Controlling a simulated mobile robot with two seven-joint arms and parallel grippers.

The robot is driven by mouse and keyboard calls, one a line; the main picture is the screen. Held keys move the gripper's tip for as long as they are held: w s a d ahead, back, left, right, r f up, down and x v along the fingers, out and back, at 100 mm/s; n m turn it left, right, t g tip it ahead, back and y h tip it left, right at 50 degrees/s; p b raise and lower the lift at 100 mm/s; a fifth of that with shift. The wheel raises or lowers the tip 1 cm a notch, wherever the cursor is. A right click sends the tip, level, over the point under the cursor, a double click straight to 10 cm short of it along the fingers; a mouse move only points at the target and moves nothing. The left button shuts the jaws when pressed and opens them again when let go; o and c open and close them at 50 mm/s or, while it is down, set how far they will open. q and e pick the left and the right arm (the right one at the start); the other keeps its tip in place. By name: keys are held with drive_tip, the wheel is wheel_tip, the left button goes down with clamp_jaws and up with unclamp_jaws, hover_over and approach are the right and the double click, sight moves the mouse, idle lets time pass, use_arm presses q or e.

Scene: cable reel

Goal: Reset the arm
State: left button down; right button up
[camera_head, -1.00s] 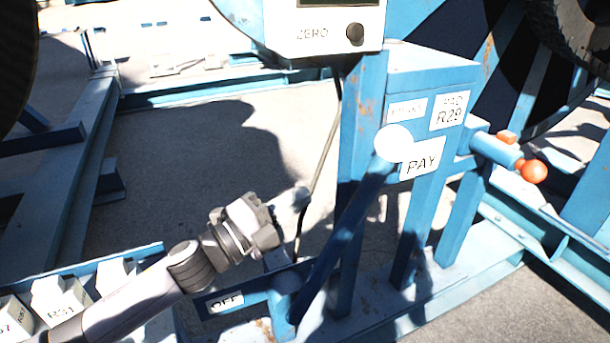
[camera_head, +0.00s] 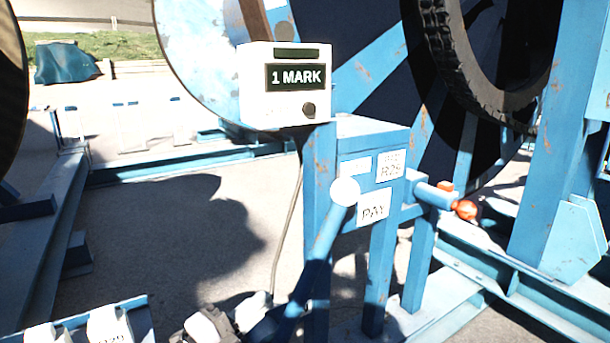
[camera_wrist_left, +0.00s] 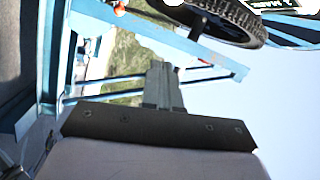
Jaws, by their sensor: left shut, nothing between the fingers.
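My left gripper (camera_head: 254,309) shows at the bottom edge of the head view, partly cut off, close to the foot of the slanted blue lever. In the left wrist view its two fingers (camera_wrist_left: 161,86) are together with nothing between them. The blue lever (camera_head: 322,240) with a white round knob (camera_head: 345,191) leans up beside the PAY label (camera_head: 373,208). The gripper appears apart from the knob; whether it touches the lever's lower part I cannot tell. My right gripper is not in view.
A white counter box (camera_head: 284,84) reading "1 MARK" stands on the blue post. An orange-ended handle (camera_head: 465,209) sticks out right of it. A large reel and a black tyre (camera_head: 452,75) stand behind. Labelled blocks (camera_head: 108,325) sit at bottom left.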

use_arm(q)
drive_tip(key=s+a+f+n+g+y, duration=0.1)
drive_tip(key=s+a+f+n+y, duration=0.2)
drive_tip(key=s+f+n, duration=0.4)
drive_tip(key=s+a+f+n+g+y, duration=0.1)
drive_tip(key=s+a+f+n+y, duration=0.3)
drive_tip(key=s+f+n, duration=0.3)
drive_tip(key=s+a+f+n+g+y, duration=0.2)
drive_tip(key=s+a+f+n+y, duration=0.2)
drive_tip(key=f, duration=0.9)
drive_tip(key=s+a+n, duration=0.1)
drive_tip(key=s+n, duration=0.2)
drive_tip(key=shift+s+a+f, duration=0.15)
drive_tip(key=shift+s+f, duration=0.1)
drive_tip(key=shift+s, duration=0.1)
